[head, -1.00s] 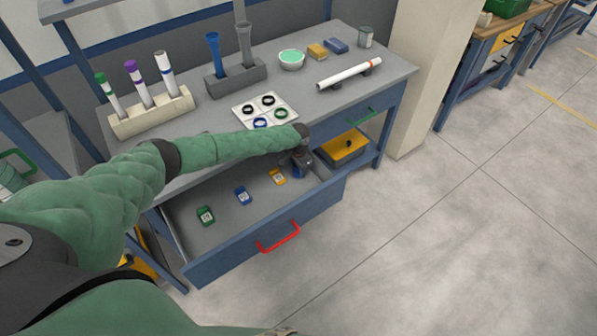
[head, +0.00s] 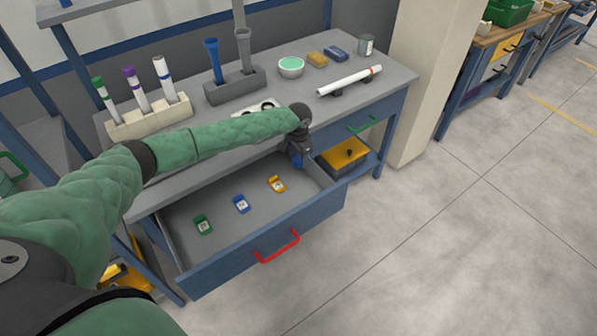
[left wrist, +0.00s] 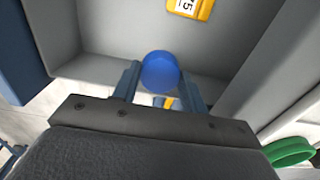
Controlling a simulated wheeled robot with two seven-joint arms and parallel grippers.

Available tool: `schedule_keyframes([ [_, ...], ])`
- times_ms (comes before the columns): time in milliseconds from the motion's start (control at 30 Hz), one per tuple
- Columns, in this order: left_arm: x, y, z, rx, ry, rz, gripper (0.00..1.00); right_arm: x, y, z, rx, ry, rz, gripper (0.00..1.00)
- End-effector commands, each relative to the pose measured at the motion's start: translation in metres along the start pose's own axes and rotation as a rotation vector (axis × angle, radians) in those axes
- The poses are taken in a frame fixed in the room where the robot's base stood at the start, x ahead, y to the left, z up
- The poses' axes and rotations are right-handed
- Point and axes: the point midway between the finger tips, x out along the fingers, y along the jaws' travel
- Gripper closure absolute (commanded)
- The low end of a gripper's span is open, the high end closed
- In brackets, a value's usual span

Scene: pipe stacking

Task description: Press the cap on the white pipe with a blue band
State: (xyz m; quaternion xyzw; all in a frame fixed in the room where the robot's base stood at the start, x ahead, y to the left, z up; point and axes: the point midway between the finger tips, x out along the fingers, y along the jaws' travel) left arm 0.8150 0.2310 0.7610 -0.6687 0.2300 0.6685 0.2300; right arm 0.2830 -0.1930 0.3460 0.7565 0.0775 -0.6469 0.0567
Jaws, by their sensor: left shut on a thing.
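My left gripper (head: 296,161) is over the back right part of the open drawer in the head view. In the left wrist view it is shut on a round blue cap (left wrist: 160,72), held between its fingertips. The white pipe with a blue band (head: 163,73) stands upright in the beige rack (head: 150,119) at the left of the bench, with no coloured cap visible on its top. Beside it stand a green-capped pipe (head: 103,92) and a purple-capped pipe (head: 135,83). My right gripper is out of view.
The open drawer (head: 258,240) holds green, blue and yellow tags. A grey block (head: 236,87) with blue and grey upright parts, a pale bowl (head: 291,68) and a lying white pipe (head: 345,82) are on the bench. My left arm hides much of the white ring tray (head: 262,107).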

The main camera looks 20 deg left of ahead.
Motion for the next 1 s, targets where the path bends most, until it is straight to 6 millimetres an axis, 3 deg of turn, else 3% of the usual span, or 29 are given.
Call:
schedule_keyframes([
  [200, -0.041, 0.000, 0.000, 0.000, 0.002, 0.000, 0.78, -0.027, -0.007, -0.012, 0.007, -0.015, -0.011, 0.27],
  [467, -0.069, 0.000, 0.000, 0.000, 0.000, 0.000, 0.78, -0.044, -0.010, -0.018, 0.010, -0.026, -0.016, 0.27],
  [1000, -0.097, 0.000, 0.000, 0.000, 0.000, 0.000, 0.78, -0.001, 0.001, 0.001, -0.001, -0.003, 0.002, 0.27],
])
